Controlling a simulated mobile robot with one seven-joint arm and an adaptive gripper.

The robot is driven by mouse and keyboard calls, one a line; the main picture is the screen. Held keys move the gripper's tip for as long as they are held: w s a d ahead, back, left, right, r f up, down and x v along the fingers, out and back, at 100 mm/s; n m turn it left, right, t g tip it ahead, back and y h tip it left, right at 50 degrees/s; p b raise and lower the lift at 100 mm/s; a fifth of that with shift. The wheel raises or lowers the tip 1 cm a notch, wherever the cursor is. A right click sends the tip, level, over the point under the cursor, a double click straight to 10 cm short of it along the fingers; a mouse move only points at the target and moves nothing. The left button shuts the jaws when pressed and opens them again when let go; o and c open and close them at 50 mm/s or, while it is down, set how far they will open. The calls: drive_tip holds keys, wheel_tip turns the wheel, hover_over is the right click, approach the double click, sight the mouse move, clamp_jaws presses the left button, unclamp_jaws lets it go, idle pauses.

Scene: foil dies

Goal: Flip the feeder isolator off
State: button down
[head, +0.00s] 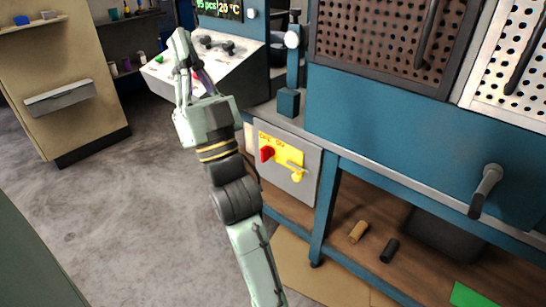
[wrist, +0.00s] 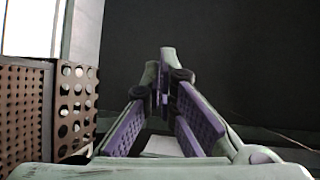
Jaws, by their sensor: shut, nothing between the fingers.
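A grey switch box (head: 307,183) with a yellow plate (head: 284,153) is fixed to the blue machine's frame, below the bench top. The plate carries a red knob (head: 267,153) and a yellow lever or tag (head: 297,173). Its lettering is too small to read surely, so I cannot tell whether this is the feeder isolator. My gripper (head: 181,40) is shut and empty, raised up and left of the switch box, in front of the sloped control panel. In the wrist view my gripper (wrist: 164,68) shows its purple pads with the tips together; no switch shows there.
The sloped control panel (head: 215,62) has dark levers and a green button. A blue post (head: 291,75) stands right of my gripper. Perforated panels (head: 383,40) are at upper right. A brown and a black cylinder lie on the lower shelf (head: 345,205). Floor (head: 110,215) at left is clear.

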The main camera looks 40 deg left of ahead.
drive_tip(key=w+a+f+m+t+h+p, duration=0.1)
drive_tip(key=w+a+f+m+t+h, duration=0.15)
drive_tip(key=w+f+m+h, duration=0.65)
drive_tip(key=w+a+f+m+t+h+p, duration=0.1)
drive_tip(key=w+f+m+t+h, duration=0.15)
drive_tip(key=w+f+m, duration=0.75)
drive_tip(key=w+d+f+m+h, duration=0.1)
drive_tip(key=w+d+f+h, duration=0.1)
drive_tip(key=f, duration=1.1)
drive_tip(key=w+d+f+m+g+h+p, duration=0.1)
drive_tip(key=w+d+f+h, duration=0.1)
drive_tip(key=f, duration=1.2)
drive_tip(key=shift+w+d+f+m, duration=0.3)
drive_tip(key=shift+w+d, duration=0.5)
drive_tip(key=shift+w, duration=0.35)
drive_tip(key=shift+a+r, duration=0.1)
